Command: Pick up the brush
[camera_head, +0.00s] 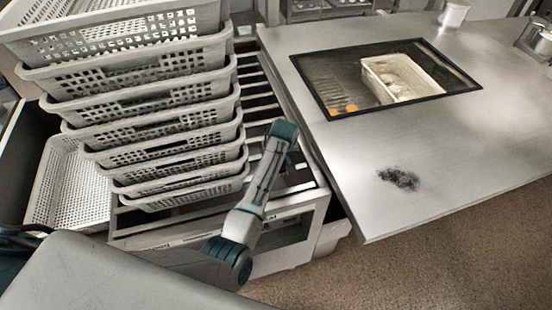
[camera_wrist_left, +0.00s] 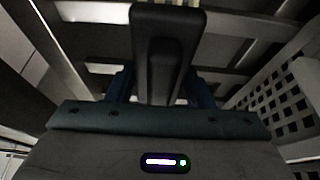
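I cannot make out a brush in either view. A dark smudge or patch of bristle-like marks (camera_head: 398,180) lies on the steel table (camera_head: 340,190); I cannot tell it as a brush. A grey and teal arm of mine stands in the middle of the head view, in front of the slatted rack, and no fingertips show there. In the left wrist view my left gripper (camera_wrist_left: 165,55) is a black block over dark slats; whether its fingers are apart is unclear. I see nothing held in it. My right gripper is in neither view.
A tall stack of white perforated baskets (camera_head: 170,130) stands at the left on a slatted metal rack (camera_head: 262,95). The table has a black-framed opening (camera_head: 330,112) with a pale bin (camera_head: 400,78) below. A white cup (camera_head: 453,15) stands at the back. The table's near part is mostly clear.

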